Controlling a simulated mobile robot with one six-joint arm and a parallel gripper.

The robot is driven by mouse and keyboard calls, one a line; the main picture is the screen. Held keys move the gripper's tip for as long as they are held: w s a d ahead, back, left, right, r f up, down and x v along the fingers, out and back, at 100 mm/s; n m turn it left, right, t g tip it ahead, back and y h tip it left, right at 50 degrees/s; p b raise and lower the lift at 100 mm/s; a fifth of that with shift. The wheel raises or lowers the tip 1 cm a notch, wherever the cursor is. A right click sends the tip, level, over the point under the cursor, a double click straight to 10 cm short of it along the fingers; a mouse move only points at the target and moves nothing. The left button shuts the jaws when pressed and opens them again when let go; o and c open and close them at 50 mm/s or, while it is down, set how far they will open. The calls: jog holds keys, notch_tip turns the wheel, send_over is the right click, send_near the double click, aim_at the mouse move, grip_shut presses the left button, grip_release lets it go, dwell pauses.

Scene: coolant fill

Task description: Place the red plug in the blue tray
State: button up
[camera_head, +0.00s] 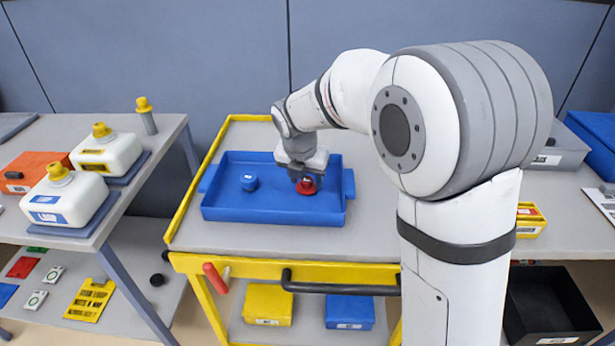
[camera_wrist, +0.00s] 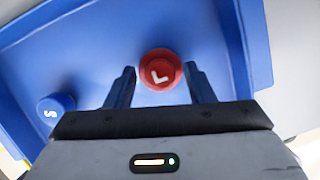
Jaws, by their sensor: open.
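The red plug (camera_head: 307,186) is inside the blue tray (camera_head: 270,215), in its right half. In the wrist view the red plug (camera_wrist: 160,70) shows a white mark on its top and lies between and just beyond my fingertips. My gripper (camera_head: 305,176) is low over the tray at the plug. In the wrist view my gripper (camera_wrist: 160,80) is open, with a finger on each side of the plug and visible gaps. A blue plug (camera_head: 249,182) is in the left half of the tray; it also shows in the wrist view (camera_wrist: 55,108).
The tray stands on a grey cart top with a yellow rim (camera_head: 190,215). A left table holds two white jugs (camera_head: 107,152) with yellow caps and an orange container (camera_head: 35,170). A black handle (camera_head: 340,285) runs along the cart front. The tray's middle is clear.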

jog(key=p+v, duration=0.2)
jog(key=v, duration=1)
jog(key=s+d+f+m, duration=0.3)
jog(key=s+d+m, duration=0.6)
jog(key=m, duration=0.7)
jog(key=s+d+f+m+g+y, duration=0.1)
jog(key=s+d+f+m, duration=0.3)
jog(key=s+d+m, duration=0.4)
jog(key=s+m, duration=0.5)
jog(key=m, duration=0.3)
jog(key=shift+d+f+m, duration=0.25)
jog(key=shift+d+m, duration=0.05)
jog(key=shift+d, duration=0.1)
jog(key=shift+r, duration=0.1)
